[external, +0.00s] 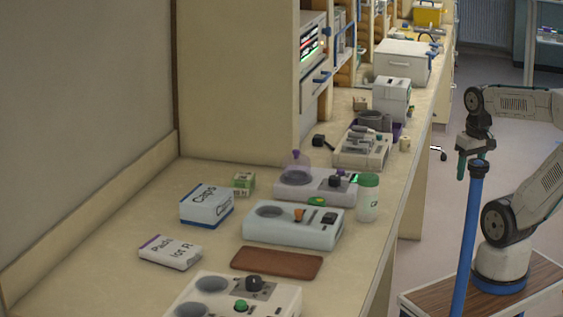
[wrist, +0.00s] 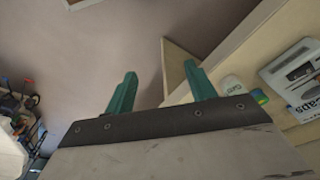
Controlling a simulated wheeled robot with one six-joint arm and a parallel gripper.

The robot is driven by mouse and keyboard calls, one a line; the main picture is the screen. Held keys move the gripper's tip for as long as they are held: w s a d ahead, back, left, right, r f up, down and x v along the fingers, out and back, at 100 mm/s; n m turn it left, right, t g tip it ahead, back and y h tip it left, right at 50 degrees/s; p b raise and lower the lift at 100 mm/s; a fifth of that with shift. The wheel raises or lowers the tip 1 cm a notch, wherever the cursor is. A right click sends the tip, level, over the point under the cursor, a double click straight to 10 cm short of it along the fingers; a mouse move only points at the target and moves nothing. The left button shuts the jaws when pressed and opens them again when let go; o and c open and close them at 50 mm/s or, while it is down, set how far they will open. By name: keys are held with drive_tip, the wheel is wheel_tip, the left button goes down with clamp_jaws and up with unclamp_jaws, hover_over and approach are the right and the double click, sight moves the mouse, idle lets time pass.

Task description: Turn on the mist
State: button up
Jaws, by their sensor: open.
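A grey unit with a clear purple-tipped dome (external: 296,163), a dark knob and a small green display stands on the bench; it may be the mist maker. In front of it is a pale blue unit (external: 290,233) with a round recess, an orange knob and a dark switch. A white unit (external: 205,304) with a black knob and a green button is nearest. No label tells which one makes mist, and I see no mist. My gripper (external: 470,163) is open and empty, pointing down off the bench's right side. Its green fingers (wrist: 160,74) are apart in the wrist view.
A capped jar (external: 368,198) stands by the bench's right edge, beside the units. A brown mat (external: 277,263), a Caps box (external: 207,204) and a white pack (external: 170,252) lie nearby. The bench's left side is clear.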

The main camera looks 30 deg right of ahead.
drive_tip(key=shift+a, duration=0.25)
drive_tip(key=c, duration=1)
drive_tip(key=shift+w+a+f+n+g, duration=0.25)
drive_tip(key=shift+w+a+n, duration=0.1)
drive_tip(key=shift+a, duration=0.2)
drive_tip(key=shift+w+a+f+n+g, duration=0.15)
drive_tip(key=shift+w+a+n+g, duration=0.15)
drive_tip(key=shift+a, duration=0.2)
clamp_jaws()
drive_tip(key=w+a+r+n, duration=0.1)
drive_tip(key=w+a, duration=0.4)
drive_tip(key=a, duration=0.5)
drive_tip(key=w+a+r+n+g, duration=0.1)
drive_tip(key=w+a+n, duration=0.3)
drive_tip(key=a, duration=0.7)
drive_tip(key=w+a+r+n+y, duration=0.1)
drive_tip(key=w+a+r+n, duration=0.1)
drive_tip(key=w+a, duration=0.5)
drive_tip(key=a+r, duration=0.1)
drive_tip(key=a, duration=0.3)
drive_tip(key=shift+r+n, duration=0.25)
drive_tip(key=shift+n, duration=0.1)
drive_tip(key=shift+w+g, duration=0.1)
drive_tip(key=shift+g, duration=0.15)
